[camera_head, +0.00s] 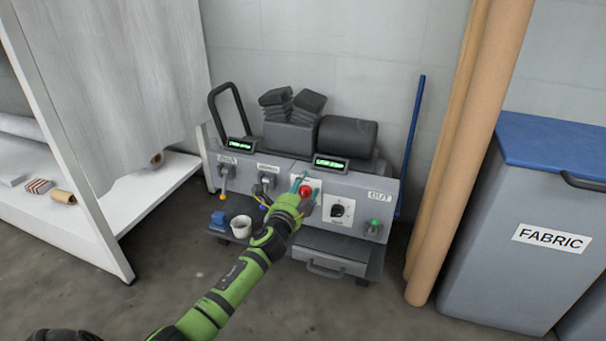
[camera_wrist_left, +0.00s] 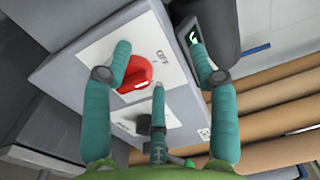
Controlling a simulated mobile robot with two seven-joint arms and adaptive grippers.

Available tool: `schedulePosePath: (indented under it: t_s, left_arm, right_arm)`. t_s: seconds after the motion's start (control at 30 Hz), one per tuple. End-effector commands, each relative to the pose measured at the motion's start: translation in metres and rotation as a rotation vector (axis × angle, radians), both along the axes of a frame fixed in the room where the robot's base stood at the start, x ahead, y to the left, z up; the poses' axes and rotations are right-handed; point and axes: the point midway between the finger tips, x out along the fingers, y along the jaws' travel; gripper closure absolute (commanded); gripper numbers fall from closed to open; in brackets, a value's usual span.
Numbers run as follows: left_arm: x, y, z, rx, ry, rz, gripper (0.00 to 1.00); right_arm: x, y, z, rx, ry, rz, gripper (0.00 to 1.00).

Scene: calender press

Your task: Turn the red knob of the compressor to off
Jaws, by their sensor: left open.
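The red knob (camera_head: 305,190) is on the front panel of the grey compressor (camera_head: 350,184), on a white plate. In the left wrist view the red knob (camera_wrist_left: 137,73) shows large, with a white mark on its face. My left gripper (camera_head: 307,187) is at the panel, its teal fingers around the knob's area and hiding part of it in the head view. In the left wrist view my left gripper (camera_wrist_left: 160,72) is open. One finger is close beside the knob's left side and another just below right of it; contact cannot be told. My right gripper is not in view.
A black dial (camera_head: 338,210) and a green knob (camera_head: 375,223) are right of the red knob. A yellow-tipped lever (camera_head: 223,185) is at left. Cardboard tubes (camera_head: 463,150) and a FABRIC bin (camera_head: 530,265) stand at right.

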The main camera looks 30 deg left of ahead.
Motion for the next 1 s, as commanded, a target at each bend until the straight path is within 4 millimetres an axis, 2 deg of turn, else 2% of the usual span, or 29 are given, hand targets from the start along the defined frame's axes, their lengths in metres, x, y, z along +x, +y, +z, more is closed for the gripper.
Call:
schedulePosePath:
  t_s: [0.03,0.2,0.4,1.0]
  left_arm:
    - [0.001,0.001,0.014,0.008,-0.006,-0.002,0.41]
    - [0.000,0.000,0.046,0.005,-0.005,-0.002,0.41]
    - [0.001,-0.001,0.068,0.002,-0.003,-0.002,0.41]
    - [0.001,-0.001,0.072,-0.002,-0.001,-0.003,0.41]
  right_arm:
    - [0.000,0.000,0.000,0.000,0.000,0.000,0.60]
    - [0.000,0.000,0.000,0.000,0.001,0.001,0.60]
    - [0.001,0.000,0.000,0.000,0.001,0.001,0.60]
    - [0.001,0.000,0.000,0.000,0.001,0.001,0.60]
